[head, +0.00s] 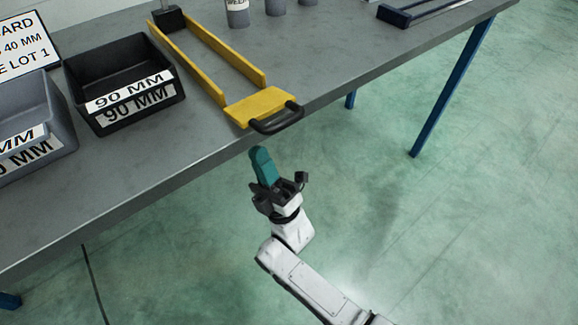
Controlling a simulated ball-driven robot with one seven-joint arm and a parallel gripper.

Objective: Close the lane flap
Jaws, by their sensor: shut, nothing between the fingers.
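A yellow lane (207,48) with two side rails lies on the grey table. At its near end is a yellow flap (260,105) with a black handle (278,121) that reaches over the table's front edge. The flap looks laid out flat, roughly level with the table top, though its exact angle is hard to tell. My gripper (261,158) is just off the table's front edge, below and slightly left of the handle in the picture. Its teal fingers are together and empty, apart from the handle.
On the table (150,165), a black bin (118,82) marked 90 MM stands left of the lane, with a grey bin (30,112) and a sign (25,45) farther left. Grey cylinders (237,12) and a dark blue frame (430,12) are at the back. The floor right of my arm is clear.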

